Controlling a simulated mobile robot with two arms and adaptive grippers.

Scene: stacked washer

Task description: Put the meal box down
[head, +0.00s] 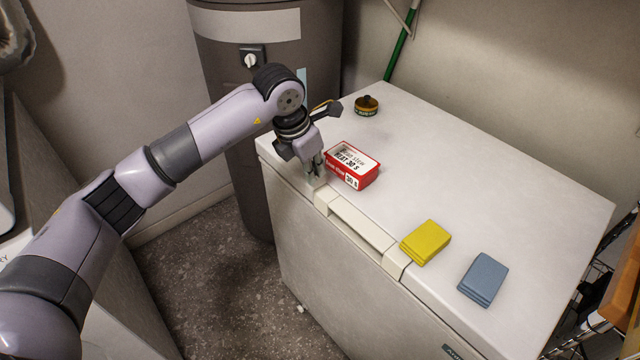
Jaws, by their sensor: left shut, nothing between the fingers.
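The meal box (354,166) is a red box with a white label reading "HEAT 30 S". It rests on the white top of the chest freezer (480,180), near its left front edge. My left gripper (316,178) is shut and empty, pointing down just left of the box, above the freezer's front edge. Its fingertips are very close to the box's left end; I cannot tell whether they touch it. My right gripper is not in view.
A yellow folded cloth (426,242) and a blue-grey folded cloth (483,279) lie near the front right of the freezer top. A small dark tin (367,106) stands at the back left. A grey cylindrical tank (225,130) stands behind my arm. The freezer top's middle is clear.

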